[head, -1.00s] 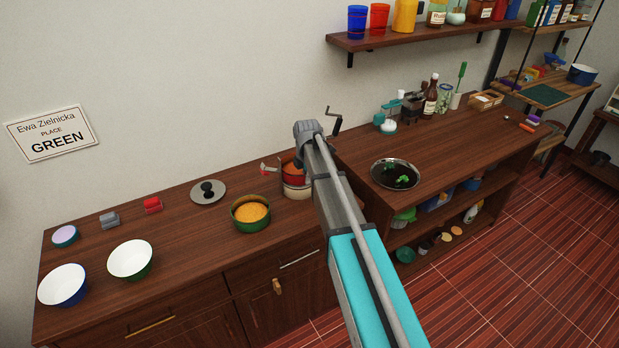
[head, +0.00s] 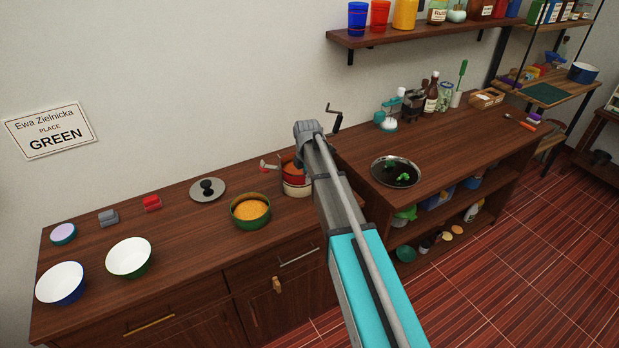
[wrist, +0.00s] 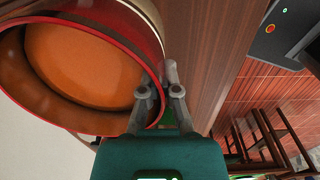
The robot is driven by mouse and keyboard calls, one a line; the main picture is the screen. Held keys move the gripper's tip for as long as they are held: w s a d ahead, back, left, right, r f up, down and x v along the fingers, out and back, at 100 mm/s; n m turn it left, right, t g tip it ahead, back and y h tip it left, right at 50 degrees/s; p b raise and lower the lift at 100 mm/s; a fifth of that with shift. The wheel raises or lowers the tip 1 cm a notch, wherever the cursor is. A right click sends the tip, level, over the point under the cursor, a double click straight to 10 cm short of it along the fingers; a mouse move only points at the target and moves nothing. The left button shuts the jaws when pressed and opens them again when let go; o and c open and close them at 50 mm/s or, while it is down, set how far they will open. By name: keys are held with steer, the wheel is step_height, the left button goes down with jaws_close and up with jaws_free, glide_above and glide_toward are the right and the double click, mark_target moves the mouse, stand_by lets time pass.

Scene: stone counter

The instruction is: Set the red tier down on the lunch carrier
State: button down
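The red tier (head: 289,163), with orange food inside, is at the back right of the left counter, partly hidden by my arm. In the wrist view the red tier (wrist: 108,23) fills the upper left, with its red rim and orange contents. Cream and red parts of the lunch carrier (head: 297,189) show below it; whether the tier rests fully on them cannot be told. My gripper (wrist: 161,90) is at the tier's right edge in the wrist view. In the head view my arm hides the fingers.
A green pot (head: 250,211) with yellow food stands left of the carrier. A grey lid (head: 208,189) lies behind it. Two white bowls (head: 129,257) are farther left. A dark round tray (head: 397,172) is on the right counter. The counter left of the pot is mostly free.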

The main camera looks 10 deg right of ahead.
steer(key=c, duration=1.1)
jaws_free()
steer(key=shift+r, duration=0.15)
steer(key=shift+s+r+p, duration=0.15)
steer(key=shift+r+p, duration=2.55)
steer(key=shift+p, duration=0.1)
steer(key=shift+s+r+p, duration=0.1)
steer(key=shift+r+p, duration=2.6)
steer(key=shift+p, duration=0.05)
steer(key=shift+s+d+m, duration=0.1)
steer(key=shift+s+m, duration=3.5)
steer(key=shift+s, duration=0.85)
steer(key=shift+s+d+m, duration=0.1)
steer(key=shift+s+m, duration=3.5)
steer(key=shift+s, duration=0.9)
steer(key=shift+s+m, duration=3.6)
steer(key=shift+s, duration=0.85)
